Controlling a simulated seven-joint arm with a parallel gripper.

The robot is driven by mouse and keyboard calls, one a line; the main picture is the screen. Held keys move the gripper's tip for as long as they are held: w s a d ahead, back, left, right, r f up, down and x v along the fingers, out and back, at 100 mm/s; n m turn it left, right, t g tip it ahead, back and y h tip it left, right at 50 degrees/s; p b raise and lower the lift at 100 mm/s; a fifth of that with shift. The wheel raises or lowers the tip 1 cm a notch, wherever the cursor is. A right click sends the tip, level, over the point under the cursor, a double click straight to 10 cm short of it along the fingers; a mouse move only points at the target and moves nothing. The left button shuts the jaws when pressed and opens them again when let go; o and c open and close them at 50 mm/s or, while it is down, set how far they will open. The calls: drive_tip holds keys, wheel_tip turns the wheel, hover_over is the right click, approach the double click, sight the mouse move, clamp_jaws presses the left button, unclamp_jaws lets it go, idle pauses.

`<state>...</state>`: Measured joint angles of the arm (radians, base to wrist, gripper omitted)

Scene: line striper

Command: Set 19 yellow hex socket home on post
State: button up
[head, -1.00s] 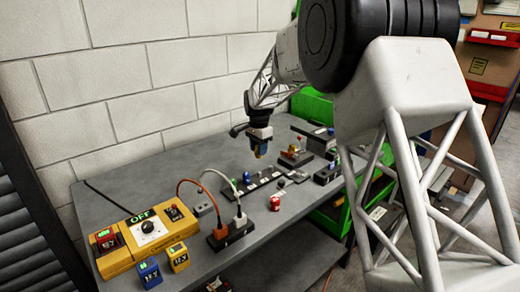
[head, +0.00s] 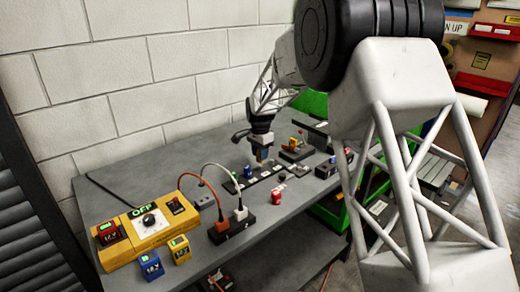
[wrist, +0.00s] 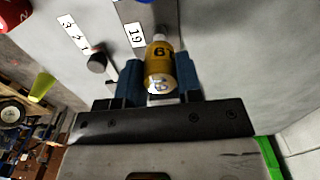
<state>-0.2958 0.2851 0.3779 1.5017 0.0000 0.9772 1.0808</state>
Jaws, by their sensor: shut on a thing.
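The yellow socket (wrist: 160,62) has dark digits on its side and a pale end. My gripper (wrist: 160,88) is shut on it, with a blue finger on each side. In the head view my gripper (head: 263,154) points down over the dark rail (head: 266,178) at the back of the bench. A white label reading 19 (wrist: 134,35) lies just left of the socket in the wrist view. The post is not clearly seen, and I cannot tell whether the socket touches it.
A blue socket (head: 247,171) stands on the rail, left of my gripper. A red socket (head: 276,196) stands in front. A dark knob (wrist: 97,62) is near the fingers. A power strip (head: 232,228) with cables and a yellow box (head: 148,232) are to the left.

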sight(260, 166)
drive_tip(key=shift+f, duration=0.4)
drive_tip(key=shift+f, duration=1.75)
idle(2.4)
drive_tip(key=o, duration=1.3)
drive_tip(key=shift+r, duration=0.1)
drive_tip(key=shift+r, duration=3.35)
